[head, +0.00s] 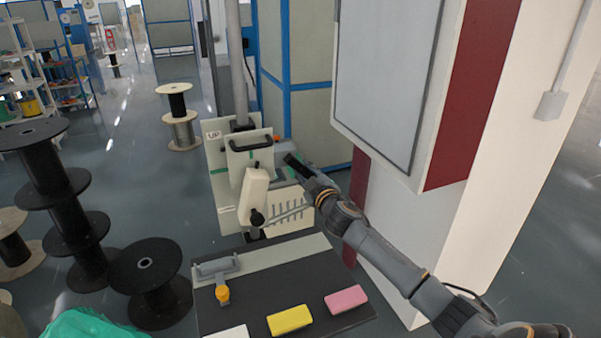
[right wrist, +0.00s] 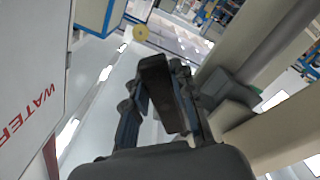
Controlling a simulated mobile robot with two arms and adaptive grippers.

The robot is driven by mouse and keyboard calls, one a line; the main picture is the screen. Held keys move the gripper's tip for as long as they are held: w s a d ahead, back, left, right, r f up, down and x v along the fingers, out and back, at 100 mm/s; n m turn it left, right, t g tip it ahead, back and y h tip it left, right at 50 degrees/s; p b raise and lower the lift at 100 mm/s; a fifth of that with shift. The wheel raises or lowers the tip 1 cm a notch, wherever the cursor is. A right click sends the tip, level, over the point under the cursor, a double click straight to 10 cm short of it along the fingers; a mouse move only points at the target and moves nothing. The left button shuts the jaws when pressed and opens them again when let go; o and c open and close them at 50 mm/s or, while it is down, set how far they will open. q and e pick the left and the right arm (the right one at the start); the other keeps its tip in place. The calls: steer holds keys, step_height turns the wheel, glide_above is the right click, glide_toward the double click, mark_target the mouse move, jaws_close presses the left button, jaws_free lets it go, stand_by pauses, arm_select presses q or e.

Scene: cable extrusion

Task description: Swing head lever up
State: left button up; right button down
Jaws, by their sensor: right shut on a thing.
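My right gripper (head: 306,170) reaches in from the right, beside the cream-coloured machine head (head: 253,190). In the right wrist view its fingers (right wrist: 168,105) are closed on a dark, block-like handle (right wrist: 158,82). The handle's black end (head: 293,160) also shows in the head view, pointing up and left. How it joins the machine is hidden. Below, a slim metal rod (head: 287,214) slopes up to the right from near a black knob (head: 257,218). An "UP" label (head: 213,135) is at the machine's upper left. My left gripper is out of view.
A dark worktop (head: 245,294) in front holds a yellow block (head: 290,320) and a pink block (head: 346,299). A large cabinet (head: 387,75) stands close on the right. Black spools (head: 152,278) stand on the left.

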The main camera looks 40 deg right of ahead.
steer(key=r+n, duration=0.1)
steer(key=d+n+p, duration=0.1)
steer(key=n, duration=0.1)
steer(key=shift+s+d+r+n, duration=0.1)
steer(key=shift+s+r+n, duration=0.05)
steer(key=shift+r+n, duration=0.2)
steer(key=shift+d+r+n+p, duration=0.15)
steer(key=shift+r+n+p, duration=0.35)
steer(key=shift+n, duration=0.4)
steer(key=shift+d+r+n+p, duration=0.1)
steer(key=shift+r+n+p, duration=0.3)
steer(key=shift+n, duration=0.45)
steer(key=c, duration=1.1)
jaws_free()
steer(key=shift+s, duration=0.1)
steer(key=v, duration=1.2)
